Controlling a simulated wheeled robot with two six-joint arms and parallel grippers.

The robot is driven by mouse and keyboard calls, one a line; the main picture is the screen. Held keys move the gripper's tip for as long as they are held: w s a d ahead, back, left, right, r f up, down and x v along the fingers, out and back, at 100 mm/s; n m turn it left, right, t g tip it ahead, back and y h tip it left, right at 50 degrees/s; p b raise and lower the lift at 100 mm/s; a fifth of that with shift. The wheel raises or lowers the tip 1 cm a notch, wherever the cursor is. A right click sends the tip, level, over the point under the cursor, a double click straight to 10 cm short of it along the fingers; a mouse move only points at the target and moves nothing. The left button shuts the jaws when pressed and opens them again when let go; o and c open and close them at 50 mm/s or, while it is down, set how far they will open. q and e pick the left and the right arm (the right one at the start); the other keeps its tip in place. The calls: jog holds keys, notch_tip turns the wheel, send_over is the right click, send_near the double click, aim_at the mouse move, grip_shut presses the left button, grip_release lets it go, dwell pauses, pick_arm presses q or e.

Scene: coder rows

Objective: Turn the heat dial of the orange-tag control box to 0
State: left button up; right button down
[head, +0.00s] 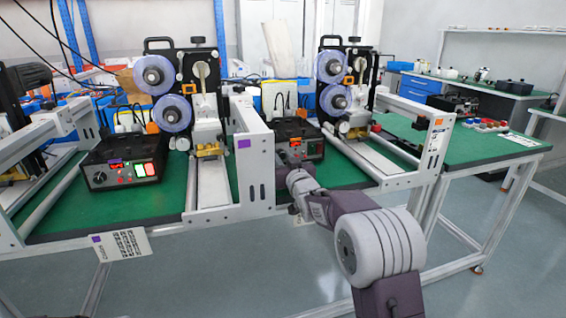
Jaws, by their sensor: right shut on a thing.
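The orange-tag control box (315,149) is black and stands on the green bench under the right-hand coder. Its front has a lit red display and a small orange tag (295,142). My right arm reaches up from the lower right, and my right gripper (283,168) is at the box's lower left front. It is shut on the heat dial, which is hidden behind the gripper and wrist. The dial's pointer and setting cannot be read. My left gripper is not in view.
A similar control box (120,172) with a purple tag stands on the left, its knob and red display visible. A white upright frame plate (253,165) stands just left of my right gripper. Another frame end (436,145) is to the right. Open floor lies in front.

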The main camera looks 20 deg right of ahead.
jog(key=c, duration=1.4)
grip_release()
jog(key=shift+c, duration=0.2)
jog(key=shift+s, duration=0.15)
jog(key=s, duration=0.4)
jog(key=s+p, duration=0.1)
jog(key=s, duration=0.4)
jog(key=shift+d, duration=0.2)
jog(key=shift+w, duration=0.1)
